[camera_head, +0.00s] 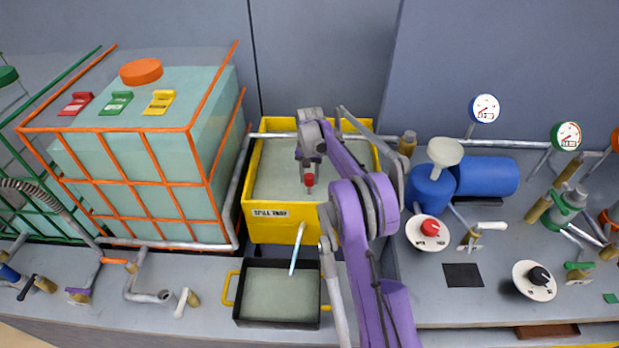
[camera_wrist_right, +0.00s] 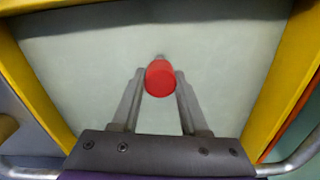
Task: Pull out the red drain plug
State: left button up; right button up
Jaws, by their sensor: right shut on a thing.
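The red drain plug (camera_head: 309,180) is over the floor of the yellow spill tank, with a short grey stem below it. My right gripper (camera_head: 309,164) points down into the tank and is shut on the plug. In the right wrist view the red plug (camera_wrist_right: 160,78) sits between the two fingertips, its stem partly showing behind it. I cannot tell how far the stem is from the tank floor. The yellow spill tank (camera_head: 267,232) has a spout at its front, with a pale blue stream below it. My left gripper is not in view.
A black drain pan (camera_head: 277,323) with yellow handles sits under the stream and holds greyish liquid. An orange-caged coolant tank (camera_head: 208,190) stands left of the spill tank. A blue cylinder (camera_head: 487,176), a funnel (camera_head: 444,151) and red and black knobs are at the right.

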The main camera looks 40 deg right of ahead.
jog(key=shift+r+p, duration=0.7)
jog(key=shift+r, duration=1.15)
